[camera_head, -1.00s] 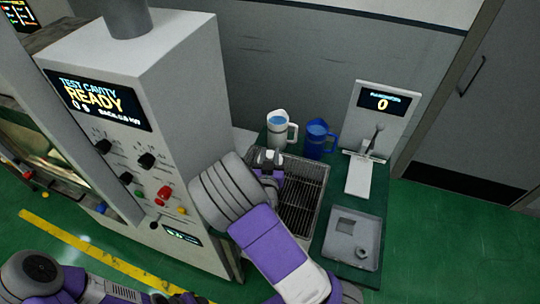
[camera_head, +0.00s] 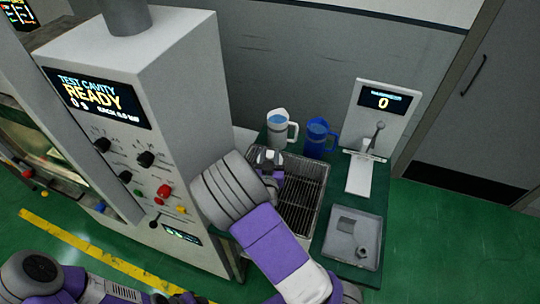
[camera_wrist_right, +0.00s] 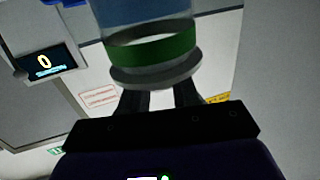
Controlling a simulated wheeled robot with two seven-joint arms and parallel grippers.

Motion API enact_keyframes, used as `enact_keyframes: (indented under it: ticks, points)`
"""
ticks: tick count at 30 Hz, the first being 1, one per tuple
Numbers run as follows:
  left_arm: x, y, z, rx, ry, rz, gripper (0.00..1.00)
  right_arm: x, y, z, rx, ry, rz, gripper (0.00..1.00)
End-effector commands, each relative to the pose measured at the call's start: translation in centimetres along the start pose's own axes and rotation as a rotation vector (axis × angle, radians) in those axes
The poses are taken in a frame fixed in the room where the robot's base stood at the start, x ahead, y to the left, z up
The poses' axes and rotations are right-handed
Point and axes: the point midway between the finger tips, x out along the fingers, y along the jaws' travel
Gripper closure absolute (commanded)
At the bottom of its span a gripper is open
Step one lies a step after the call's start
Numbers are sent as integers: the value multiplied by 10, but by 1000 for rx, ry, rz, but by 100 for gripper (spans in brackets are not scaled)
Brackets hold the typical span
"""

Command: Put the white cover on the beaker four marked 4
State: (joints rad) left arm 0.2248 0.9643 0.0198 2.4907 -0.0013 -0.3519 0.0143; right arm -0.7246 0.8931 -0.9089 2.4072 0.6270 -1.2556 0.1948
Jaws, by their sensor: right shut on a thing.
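In the right wrist view, which appears upside down, a clear beaker (camera_wrist_right: 150,14) with bluish contents and a green band fills the top middle. A pale round disc, which looks like the white cover (camera_wrist_right: 158,76), lies against its banded end. My right gripper (camera_wrist_right: 160,98) is shut on the cover, whose edge hides the fingertips. In the head view, my right gripper (camera_head: 270,160) is over the back of the wire rack and hides the beaker and most of the cover. No number is readable on the beaker. My left gripper is not clearly in view.
A white jug (camera_head: 279,133) and a blue jug (camera_head: 317,142) stand just behind the rack (camera_head: 304,196). To the right are a scale-like stand with a display (camera_head: 383,101) and a grey tray (camera_head: 352,239). The tall test cabinet (camera_head: 185,85) stands close on the left.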

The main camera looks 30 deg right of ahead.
Motion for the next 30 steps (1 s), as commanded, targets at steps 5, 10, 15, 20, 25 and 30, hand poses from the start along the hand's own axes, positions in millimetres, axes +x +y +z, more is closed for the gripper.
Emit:
enact_keyframes:
  ticks: [5,10,15,20,25,30]
  points:
    - [3,-1,0,0,0,0,57,0,0,3,0,1,0,100]
    - [6,-2,0,0,0,0,57,0,0,6,0,1,0,100]
    - [6,-2,0,0,0,0,57,0,0,6,0,0,0,57]
    - [6,-2,0,0,0,0,57,0,0,6,0,0,0,40]
    - [6,-2,0,0,0,0,57,0,0,6,0,0,0,38]
    - [6,-2,0,0,0,0,57,0,0,6,0,0,0,14]
